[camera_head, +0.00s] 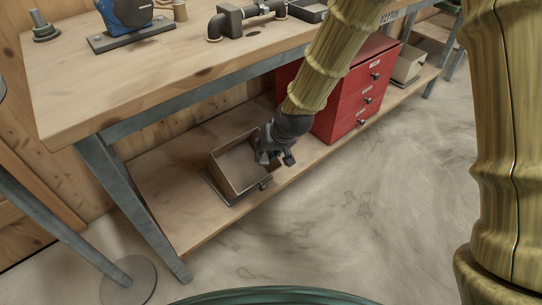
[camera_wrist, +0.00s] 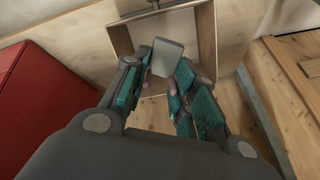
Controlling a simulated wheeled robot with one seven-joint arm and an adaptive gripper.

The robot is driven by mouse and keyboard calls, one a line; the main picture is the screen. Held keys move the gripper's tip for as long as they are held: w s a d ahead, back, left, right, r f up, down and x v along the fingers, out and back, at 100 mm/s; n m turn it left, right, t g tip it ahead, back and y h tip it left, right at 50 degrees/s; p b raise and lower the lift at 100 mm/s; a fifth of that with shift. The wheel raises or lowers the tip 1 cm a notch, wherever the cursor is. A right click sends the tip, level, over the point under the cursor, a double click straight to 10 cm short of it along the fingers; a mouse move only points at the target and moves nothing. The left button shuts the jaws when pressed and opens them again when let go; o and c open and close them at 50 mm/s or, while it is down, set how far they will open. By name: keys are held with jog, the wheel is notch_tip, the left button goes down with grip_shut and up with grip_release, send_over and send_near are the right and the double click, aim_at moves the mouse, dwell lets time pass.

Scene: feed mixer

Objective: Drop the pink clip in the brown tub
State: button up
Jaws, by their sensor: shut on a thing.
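The brown tub (camera_head: 224,177) is an open box on the bench's lower shelf, left of the red drawers. In the wrist view its rim (camera_wrist: 207,42) shows just beyond my fingertips. My gripper (camera_head: 271,155) is low beside the tub's right side in the head view; whether it is over the opening is unclear.
A red drawer cabinet (camera_head: 346,101) stands close right of my gripper; it fills the left of the wrist view (camera_wrist: 35,95). The wooden benchtop (camera_head: 75,85) overhangs the lower shelf (camera_head: 165,190). A metal leg (camera_head: 135,210) stands left. Open floor (camera_head: 330,220) lies in front.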

jog(key=w+a+f+b, duration=0.1)
jog(key=w+a+f, duration=0.2)
jog(key=w+a, duration=0.2)
jog(key=shift+w+a, duration=0.25)
jog(key=shift+w, duration=1)
jog(key=shift+f, duration=0.1)
jog(key=o, duration=0.9)
jog(key=shift+o, duration=0.2)
jog(key=v, duration=1.2)
